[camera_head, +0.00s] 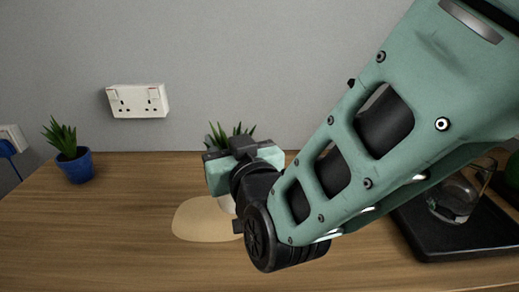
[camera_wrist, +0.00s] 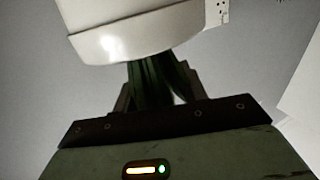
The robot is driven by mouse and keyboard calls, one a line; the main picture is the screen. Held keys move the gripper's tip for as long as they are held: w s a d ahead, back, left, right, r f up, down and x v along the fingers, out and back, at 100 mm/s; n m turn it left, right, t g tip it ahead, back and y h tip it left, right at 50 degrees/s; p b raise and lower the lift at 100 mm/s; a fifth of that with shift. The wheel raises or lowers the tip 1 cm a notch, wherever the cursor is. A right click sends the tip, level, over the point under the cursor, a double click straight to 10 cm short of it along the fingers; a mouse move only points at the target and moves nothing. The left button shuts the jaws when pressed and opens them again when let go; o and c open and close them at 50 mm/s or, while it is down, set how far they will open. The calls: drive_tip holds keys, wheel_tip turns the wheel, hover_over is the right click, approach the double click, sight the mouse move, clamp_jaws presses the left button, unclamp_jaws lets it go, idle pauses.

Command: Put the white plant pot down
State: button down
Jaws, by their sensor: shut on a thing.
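The white plant pot shows only as a small pale part (camera_head: 228,204) below my gripper (camera_head: 238,165) in the head view. Its green spiky leaves (camera_head: 229,134) stick up behind the gripper. In the wrist view the pot (camera_wrist: 130,32) fills the top, with its dark leaves (camera_wrist: 155,82) between it and my gripper. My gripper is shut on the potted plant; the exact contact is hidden. The pot is over or at the edge of a tan rounded patch (camera_head: 196,222) on the table. I cannot tell whether its base touches.
The wooden table (camera_head: 110,235) is clear at the front left. A blue pot with a plant (camera_head: 76,167) stands at the back left. A black tray with a glass vessel (camera_head: 455,200) is at the right. A white wall socket (camera_head: 138,101) is behind.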

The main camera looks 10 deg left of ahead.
sight(226, 203)
drive_tip(key=shift+f, duration=2.2)
drive_tip(key=shift+f+b, duration=0.1)
drive_tip(key=shift+b, duration=0.25)
drive_tip(key=c, duration=0.8)
unclamp_jaws()
